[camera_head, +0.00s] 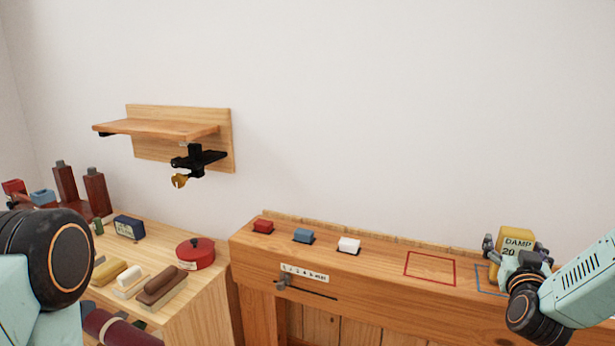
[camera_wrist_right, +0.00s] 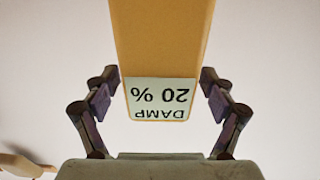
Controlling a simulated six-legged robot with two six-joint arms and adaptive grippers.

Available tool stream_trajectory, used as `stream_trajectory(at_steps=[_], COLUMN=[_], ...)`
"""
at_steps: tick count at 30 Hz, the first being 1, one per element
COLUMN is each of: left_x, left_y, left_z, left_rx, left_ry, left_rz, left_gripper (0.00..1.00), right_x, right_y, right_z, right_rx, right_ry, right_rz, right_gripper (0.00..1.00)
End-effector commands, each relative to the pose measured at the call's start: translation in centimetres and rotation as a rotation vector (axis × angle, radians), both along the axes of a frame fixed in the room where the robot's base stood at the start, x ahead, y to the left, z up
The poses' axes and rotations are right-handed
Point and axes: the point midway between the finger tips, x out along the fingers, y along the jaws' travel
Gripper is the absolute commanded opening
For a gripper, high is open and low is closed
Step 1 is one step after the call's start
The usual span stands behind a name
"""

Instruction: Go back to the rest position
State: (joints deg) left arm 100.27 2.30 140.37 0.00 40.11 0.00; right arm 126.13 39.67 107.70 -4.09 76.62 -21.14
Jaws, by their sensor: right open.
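My right gripper (camera_head: 514,252) is open at the right end of the wooden bench (camera_head: 370,277). Its fingers are on either side of a yellow-orange block (camera_head: 516,235) labelled "DAMP 20 %". In the right wrist view the block (camera_wrist_right: 162,45) is between the open fingers (camera_wrist_right: 160,95), with a gap on each side. The block's base is hidden behind the gripper in the head view. My left arm shows at the lower left, but its gripper is out of view.
A blue outline (camera_head: 486,279) is partly covered by my right arm. A side table (camera_head: 190,322) at left holds several items, including a red round tin (camera_head: 196,254).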

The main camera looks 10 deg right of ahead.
Motion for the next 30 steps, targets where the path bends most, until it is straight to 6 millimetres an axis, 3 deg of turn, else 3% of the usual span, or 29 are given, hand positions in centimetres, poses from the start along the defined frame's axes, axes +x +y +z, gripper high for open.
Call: stream_trajectory(at_steps=[8,14,30], left_x=[0.0,0.0,0.0], left_y=[0.0,0.0,0.0], left_z=[-0.1,-0.5,0.6], left_rx=[0.0,0.0,0.0], left_ry=[0.0,0.0,0.0], left_rz=[0.0,0.0,0.0], left_gripper=[0.6,0.6,0.6], right_x=[0.0,-0.2,-8.0], right_y=[0.0,0.2,4.5], right_z=[-0.1,-1.6,-1.2], right_rx=[0.0,-0.001,0.002], right_ry=[0.001,0.003,0.002], right_rz=[0.0,0.002,0.001], right_gripper=[0.84,0.84,0.84])
